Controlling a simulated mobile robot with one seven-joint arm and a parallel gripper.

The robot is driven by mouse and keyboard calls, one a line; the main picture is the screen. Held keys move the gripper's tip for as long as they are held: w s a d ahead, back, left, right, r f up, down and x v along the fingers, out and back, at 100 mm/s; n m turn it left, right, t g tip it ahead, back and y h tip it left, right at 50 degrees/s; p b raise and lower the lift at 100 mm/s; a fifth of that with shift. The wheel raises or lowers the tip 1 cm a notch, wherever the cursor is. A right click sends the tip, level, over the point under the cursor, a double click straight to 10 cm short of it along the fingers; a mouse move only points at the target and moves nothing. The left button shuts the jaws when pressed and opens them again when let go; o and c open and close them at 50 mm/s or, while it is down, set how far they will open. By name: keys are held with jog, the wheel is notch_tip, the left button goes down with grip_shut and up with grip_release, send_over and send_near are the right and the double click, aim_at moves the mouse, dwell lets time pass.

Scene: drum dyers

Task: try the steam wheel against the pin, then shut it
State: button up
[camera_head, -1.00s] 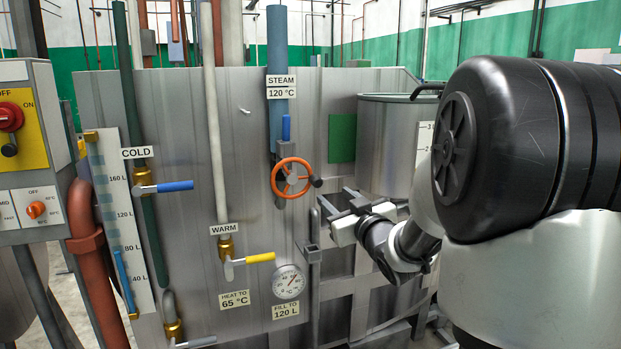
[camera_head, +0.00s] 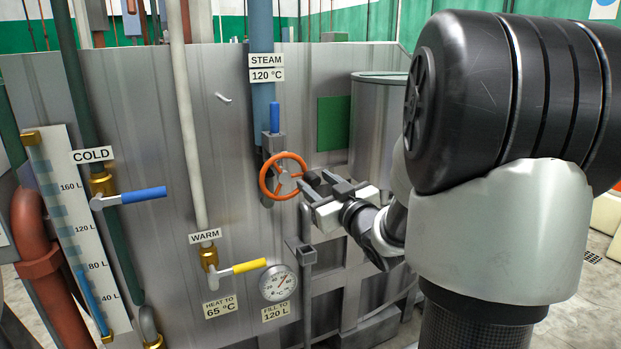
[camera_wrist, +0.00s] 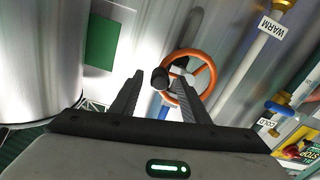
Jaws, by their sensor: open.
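The orange steam wheel (camera_head: 265,184) is on the grey vat wall below the STEAM 120 °C sign (camera_head: 265,67). Its dark knob (camera_head: 311,178) sticks out at the right of the rim. A blue upright piece (camera_head: 275,117) sits just above the wheel; I cannot tell if it is the pin. My gripper (camera_head: 320,186) is open, just right of the wheel, close to the knob. In the wrist view the knob (camera_wrist: 159,78) appears between my fingertips (camera_wrist: 157,80), with the wheel rim (camera_wrist: 208,80) behind the right finger. I cannot tell whether a finger touches it.
Left of the wheel are the blue COLD lever (camera_head: 144,195) and yellow WARM lever (camera_head: 250,266). A dial (camera_head: 278,283) and a grey upright bar (camera_head: 307,256) are below the wheel. A metal drum (camera_head: 375,125) stands right behind my gripper.

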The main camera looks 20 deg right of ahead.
jog(key=shift+c, duration=0.5)
jog(key=c, duration=1)
jog(key=shift+o, duration=0.2)
jog(key=shift+a+n+b, duration=0.1)
jog(key=shift+n+b, duration=0.3)
jog(key=shift+b, duration=0.2)
jog(key=shift+r+n, duration=0.3)
jog(key=shift+r, duration=0.05)
jog(key=o, duration=1.1)
jog(key=shift+c, duration=0.2)
